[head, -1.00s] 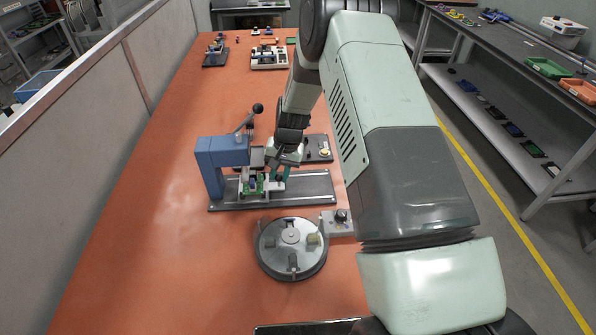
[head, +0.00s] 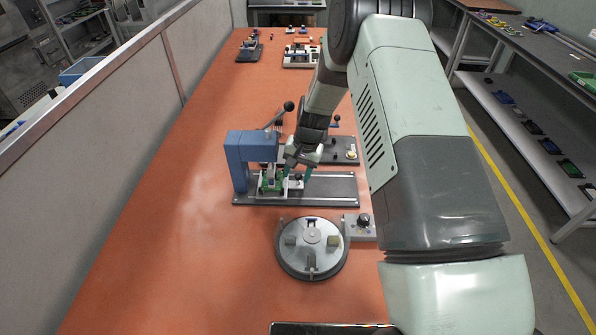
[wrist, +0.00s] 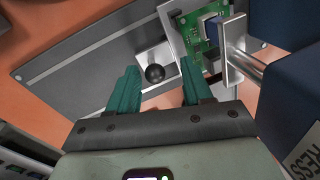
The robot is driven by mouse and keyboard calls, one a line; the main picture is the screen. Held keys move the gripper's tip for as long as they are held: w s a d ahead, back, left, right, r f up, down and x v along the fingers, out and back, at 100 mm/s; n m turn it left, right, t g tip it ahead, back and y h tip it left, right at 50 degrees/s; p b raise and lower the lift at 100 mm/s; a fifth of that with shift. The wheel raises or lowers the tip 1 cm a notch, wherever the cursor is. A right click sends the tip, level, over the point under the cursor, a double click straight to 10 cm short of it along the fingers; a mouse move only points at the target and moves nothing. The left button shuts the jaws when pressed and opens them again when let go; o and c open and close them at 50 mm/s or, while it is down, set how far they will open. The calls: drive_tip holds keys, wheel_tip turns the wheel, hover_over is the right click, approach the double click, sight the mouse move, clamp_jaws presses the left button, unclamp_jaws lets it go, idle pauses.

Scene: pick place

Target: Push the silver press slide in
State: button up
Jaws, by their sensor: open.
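The blue press (head: 236,160) stands on a dark base plate (head: 335,190) with rails. The silver press slide (head: 292,186) sits on that plate, carrying a green circuit board (wrist: 210,36) beside the press head. The slide's black ball knob (wrist: 155,73) stands on a silver block at the slide's end away from the press. My gripper (wrist: 160,86) is open, its two teal fingers apart on either side of the knob in the wrist view. I cannot tell whether either finger touches it. In the head view my gripper (head: 297,170) is low over the slide, partly hiding it.
A round silver fixture (head: 312,262) and a small box with a black knob (head: 362,222) stand in front of the plate. Another dark plate (head: 345,150) lies behind it. The press lever (head: 278,114) sticks up. The orange table is clear at left.

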wheel_tip(320, 180, up, 11)
drive_tip(key=d, duration=0.2)
drive_tip(key=shift+s+f, duration=0.2)
idle(0.4)
drive_tip(key=s+d+r+n+t, duration=0.15)
drive_tip(key=s+r, duration=0.25)
drive_tip(key=r, duration=0.4)
drive_tip(key=s+d+r+h, duration=0.1)
drive_tip(key=s+d+r, duration=0.25)
drive_tip(key=r, duration=0.45)
drive_tip(key=s+d+r+t, duration=0.1)
drive_tip(key=s+r, duration=0.4)
drive_tip(key=r, duration=0.2)
drive_tip(key=s+d+r+t, duration=0.1)
drive_tip(key=s+d+r, duration=0.1)
drive_tip(key=s, duration=0.8)
drive_tip(key=s+d+r+n+t+h, duration=0.1)
drive_tip(key=s+d+r, duration=0.2)
drive_tip(key=s, duration=0.8)
drive_tip(key=shift+r+t, duration=0.35)
drive_tip(key=shift+r, duration=0.2)
